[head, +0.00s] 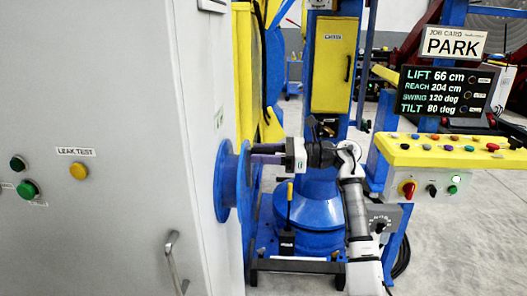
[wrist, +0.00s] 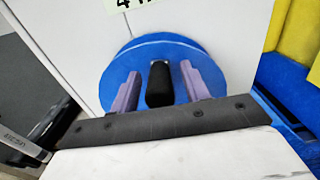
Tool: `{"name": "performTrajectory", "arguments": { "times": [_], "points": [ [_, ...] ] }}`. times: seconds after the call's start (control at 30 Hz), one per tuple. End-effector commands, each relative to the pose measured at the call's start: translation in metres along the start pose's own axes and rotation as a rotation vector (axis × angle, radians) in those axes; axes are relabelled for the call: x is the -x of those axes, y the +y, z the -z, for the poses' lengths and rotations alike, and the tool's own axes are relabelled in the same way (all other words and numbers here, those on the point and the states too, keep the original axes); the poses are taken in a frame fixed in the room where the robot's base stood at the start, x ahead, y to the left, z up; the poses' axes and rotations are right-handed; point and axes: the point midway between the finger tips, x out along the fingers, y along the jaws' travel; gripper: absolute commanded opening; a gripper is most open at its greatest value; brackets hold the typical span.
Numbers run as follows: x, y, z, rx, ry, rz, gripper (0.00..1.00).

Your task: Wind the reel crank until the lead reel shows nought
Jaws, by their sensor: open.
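The blue lead reel (head: 226,190) is mounted on the side of the grey cabinet, left of centre in the head view. In the wrist view its round blue face (wrist: 140,55) fills the middle. A black crank grip (wrist: 159,85) stands out from that face towards the camera. My gripper (head: 254,152) reaches the reel from the right. In the wrist view its two purple-grey fingers are open, one on each side of the black grip, with gaps visible. A pale tag (wrist: 124,3) above the reel is cut off by the frame, so its reading cannot be told.
The grey cabinet (head: 100,210) takes up the left side, with a door handle (head: 174,262) and coloured buttons. A blue column with a yellow door (head: 333,75) stands behind my arm. A yellow control panel (head: 440,155) and display (head: 445,90) are at right. Floor is clear at lower right.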

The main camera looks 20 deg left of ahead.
Motion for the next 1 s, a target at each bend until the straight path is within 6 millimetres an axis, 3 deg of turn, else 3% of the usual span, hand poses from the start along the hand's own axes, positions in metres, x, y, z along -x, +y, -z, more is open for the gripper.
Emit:
{"name": "performTrajectory", "arguments": {
  "times": [0.17, 0.5, 1.0],
  "points": [
    [0.0000, 0.0000, 0.0002, 0.000, 0.000, 0.000, 0.45],
    [0.0002, -0.0001, 0.0000, 0.000, 0.000, 0.000, 0.00],
    [0.0000, -0.0054, 0.0013, -0.068, 0.000, -0.001, 0.00]
  ]
}}
